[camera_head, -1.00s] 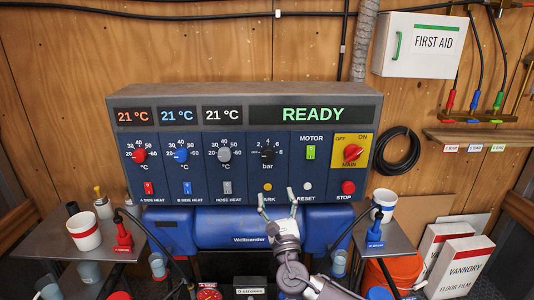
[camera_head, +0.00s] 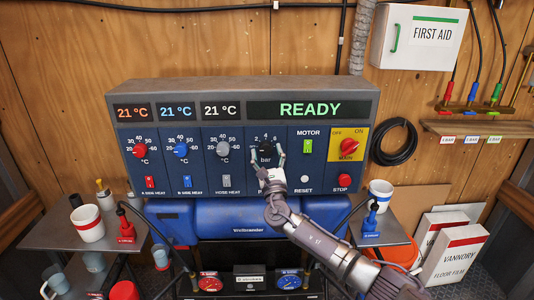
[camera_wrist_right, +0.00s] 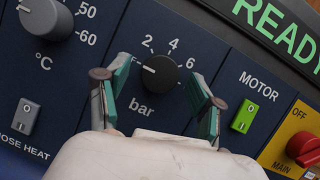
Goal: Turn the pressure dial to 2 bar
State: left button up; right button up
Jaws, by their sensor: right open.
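The pressure dial is a round black knob (camera_head: 266,151) marked bar on the dark blue panel. In the right wrist view, the knob (camera_wrist_right: 160,76) has a white pointer mark directed left, below the printed 2. My right gripper (camera_head: 267,158) is in front of the dial. In the right wrist view, its green-padded fingers (camera_wrist_right: 161,86) are open, one on each side of the knob, with gaps visible between pads and knob. The left finger hides part of the scale. My left gripper is not in view.
The grey hose heat dial (camera_head: 223,149) is left of the pressure dial. The green motor switch (camera_head: 307,146) and red main switch (camera_head: 348,147) are to its right. The display (camera_head: 309,109) reads READY. A blue tank (camera_head: 215,218) sits below the panel.

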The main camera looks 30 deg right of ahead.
jog(key=c, duration=1.1)
jog(key=shift+f+m+h+b, duration=0.25)
jog(key=shift+m+h+b, duration=0.15)
jog(key=shift+m+b, duration=0.4)
jog(key=shift+c, duration=0.2)
jog(key=m+g+h+b, duration=0.1)
jog(key=m+h+b, duration=0.1)
jog(key=m+b, duration=0.1)
jog(key=m+g+h+b, duration=0.1)
jog(key=m+h+b, duration=0.1)
jog(key=m+b, duration=0.2)
jog(key=shift+w+a+m+g, duration=0.1)
jog(key=shift+a+m+g, duration=0.1)
jog(key=shift+m+g, duration=0.15)
jog(key=shift+r+m+g+h+b, duration=0.1)
jog(key=shift+m+g+h+b, duration=0.35)
jog(key=shift+m, duration=0.55)
jog(key=shift+r+m+g+h+b, duration=0.15)
jog(key=shift+m+g+b, duration=0.15)
jog(key=shift+m+b, duration=0.5)
jog(key=shift+m, duration=0.35)
jog(key=o, duration=1.1)
jog(key=shift+o, duration=0.2)
